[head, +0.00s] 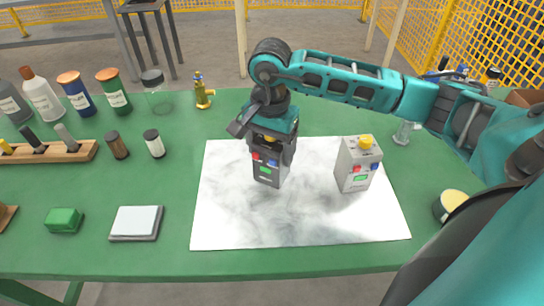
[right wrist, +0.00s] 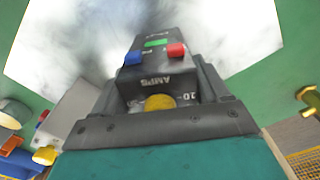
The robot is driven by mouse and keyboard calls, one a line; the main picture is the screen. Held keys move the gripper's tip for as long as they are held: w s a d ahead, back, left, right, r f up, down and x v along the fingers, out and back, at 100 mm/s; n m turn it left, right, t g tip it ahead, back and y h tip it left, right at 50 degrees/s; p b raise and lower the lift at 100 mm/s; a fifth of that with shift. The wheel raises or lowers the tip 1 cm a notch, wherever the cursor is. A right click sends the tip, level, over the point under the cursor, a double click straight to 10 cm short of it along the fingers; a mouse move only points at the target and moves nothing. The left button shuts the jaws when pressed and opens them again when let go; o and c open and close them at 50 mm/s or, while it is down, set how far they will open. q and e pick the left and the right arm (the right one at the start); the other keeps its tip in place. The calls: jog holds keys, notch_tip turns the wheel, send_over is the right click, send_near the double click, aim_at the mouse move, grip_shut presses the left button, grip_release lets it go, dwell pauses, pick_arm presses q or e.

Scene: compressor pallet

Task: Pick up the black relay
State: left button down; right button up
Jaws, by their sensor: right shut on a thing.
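The black relay (head: 268,175) stands upright over the white marbled mat (head: 230,220), left of the mat's middle. It has a green label and red and blue buttons on its face, and a yellow knob on top. My right gripper (head: 270,146) comes down on it from above and is shut on its upper part. In the right wrist view the relay (right wrist: 155,50) sits between the two dark fingers (right wrist: 163,88). I cannot tell whether its base touches the mat. My left gripper is not in view.
A grey relay (head: 355,168) with a yellow knob stands on the mat to the right. Bottles (head: 78,95), a wooden rack (head: 50,153), a green block (head: 64,221), a grey-white pad (head: 136,222) and a brass fitting (head: 202,95) are on the green table. The mat's front is clear.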

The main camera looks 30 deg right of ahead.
jog(key=c, duration=0.6)
jog(key=shift+o, duration=0.2)
jog(key=shift+r, duration=0.1)
